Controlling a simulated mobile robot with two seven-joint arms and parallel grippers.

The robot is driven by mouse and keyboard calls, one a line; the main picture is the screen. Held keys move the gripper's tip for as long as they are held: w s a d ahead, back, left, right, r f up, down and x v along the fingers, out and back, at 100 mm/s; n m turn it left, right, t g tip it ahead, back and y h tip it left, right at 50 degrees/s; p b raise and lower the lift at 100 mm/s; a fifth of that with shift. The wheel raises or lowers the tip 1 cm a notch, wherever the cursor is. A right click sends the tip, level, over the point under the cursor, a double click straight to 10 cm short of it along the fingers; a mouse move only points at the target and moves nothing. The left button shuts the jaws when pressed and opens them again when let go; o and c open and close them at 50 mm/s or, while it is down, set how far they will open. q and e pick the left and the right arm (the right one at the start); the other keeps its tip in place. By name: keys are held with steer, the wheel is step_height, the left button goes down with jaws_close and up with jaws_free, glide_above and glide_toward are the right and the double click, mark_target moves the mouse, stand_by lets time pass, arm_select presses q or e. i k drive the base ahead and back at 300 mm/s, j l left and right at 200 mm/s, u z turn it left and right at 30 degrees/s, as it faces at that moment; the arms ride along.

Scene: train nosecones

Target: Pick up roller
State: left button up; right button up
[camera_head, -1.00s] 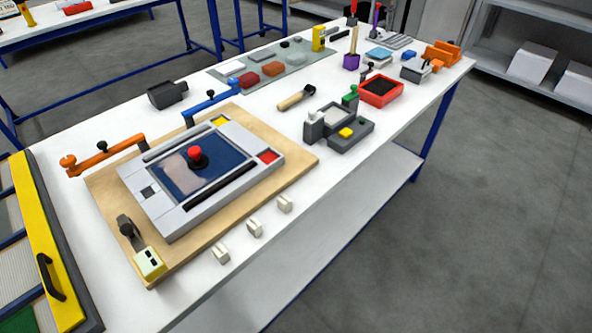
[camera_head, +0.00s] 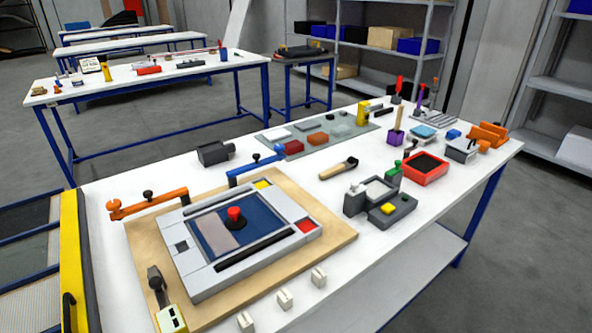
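I cannot tell for sure which object is the roller. A small tool with a wooden handle and a dark end (camera_head: 338,169) lies flat in the middle of the white table. A green-handled piece (camera_head: 394,167) stands between a red tray with a black inside (camera_head: 409,173) and a grey device with a yellow button (camera_head: 391,208). A purple holder (camera_head: 395,137) with an upright wooden-handled tool stands behind the red tray. Neither of my grippers is in view.
A wooden board (camera_head: 343,236) carries a grey frame with a blue panel and red knob. Orange (camera_head: 148,203) and blue (camera_head: 255,167) clamp arms stand at its back edge. Small white blocks (camera_head: 319,277) line the front. An orange object (camera_head: 487,136) sits at the far right end.

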mark_target(352, 162)
steer(key=i+l+u, duration=0.1)
steer(key=u, duration=0.35)
steer(key=l+u, duration=0.6)
steer(key=u, duration=0.25)
steer(key=l+u, duration=0.25)
steer(key=u, duration=0.2)
